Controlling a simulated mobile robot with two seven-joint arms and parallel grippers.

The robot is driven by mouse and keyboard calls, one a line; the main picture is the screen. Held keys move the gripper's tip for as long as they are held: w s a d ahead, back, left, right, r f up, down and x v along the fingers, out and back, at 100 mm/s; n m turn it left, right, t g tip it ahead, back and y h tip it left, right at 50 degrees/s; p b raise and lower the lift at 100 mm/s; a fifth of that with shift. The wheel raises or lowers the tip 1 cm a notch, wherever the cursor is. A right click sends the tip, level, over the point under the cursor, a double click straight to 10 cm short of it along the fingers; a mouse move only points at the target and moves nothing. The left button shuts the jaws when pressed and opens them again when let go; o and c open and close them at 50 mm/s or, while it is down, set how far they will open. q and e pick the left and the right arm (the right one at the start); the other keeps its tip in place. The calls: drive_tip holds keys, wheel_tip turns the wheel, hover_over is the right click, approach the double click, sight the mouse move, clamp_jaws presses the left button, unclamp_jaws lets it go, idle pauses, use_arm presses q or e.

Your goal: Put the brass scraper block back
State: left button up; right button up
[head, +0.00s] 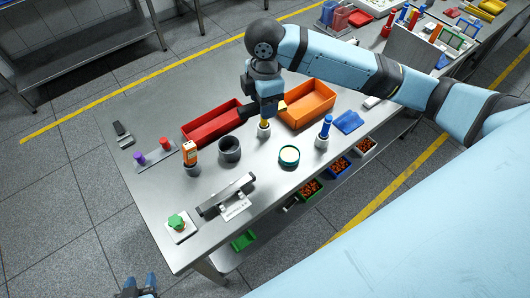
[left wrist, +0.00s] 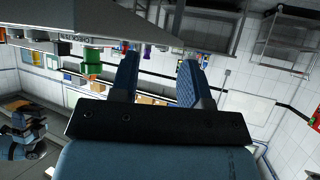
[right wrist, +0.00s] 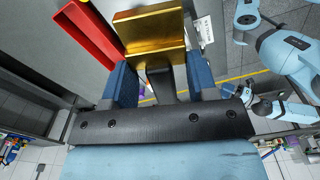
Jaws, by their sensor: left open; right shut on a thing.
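My right gripper (head: 266,109) is above the middle of the steel table, between the red tray and the orange tray. The block's gold, stepped body sticks out beyond the fingertips.
A red tray (head: 186,139) and an orange tray (head: 332,95) flank the gripper. A dark grey cup (head: 230,149), a teal-rimmed round dish (head: 289,156) and a blue-handled tool (head: 326,126) stand nearby.

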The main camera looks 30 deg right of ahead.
drive_tip(key=n, duration=0.2)
drive_tip(key=f+n+b, duration=0.1)
drive_tip(key=n, duration=0.2)
drive_tip(key=f+n+b, duration=0.1)
drive_tip(key=n, duration=0.2)
drive_tip(key=shift+w+f, duration=0.1)
drive_tip(key=shift+w, duration=0.2)
drive_tip(key=n, duration=0.1)
drive_tip(key=n+b, duration=0.1)
drive_tip(key=n, duration=0.1)
drive_tip(key=shift+w+f, duration=0.1)
drive_tip(key=shift+f, duration=0.15)
drive_tip(key=n+b, duration=0.1)
drive_tip(key=n, duration=0.1)
drive_tip(key=f+n, duration=0.1)
drive_tip(key=n, duration=0.2)
drive_tip(key=shift+w+g+b, duration=0.15)
drive_tip(key=shift+g+b, duration=0.15)
drive_tip(key=shift+b, duration=0.1)
drive_tip(key=n+b, duration=0.1)
drive_tip(key=n, duration=0.3)
hover_over(263, 159)
drive_tip(key=shift+n, duration=0.4)
wheel_tip(263, 159, down, 16)
drive_tip(key=shift+f, duration=2.2)
drive_tip(key=shift+f, duration=0.15)
drive_tip(key=o, duration=0.9)
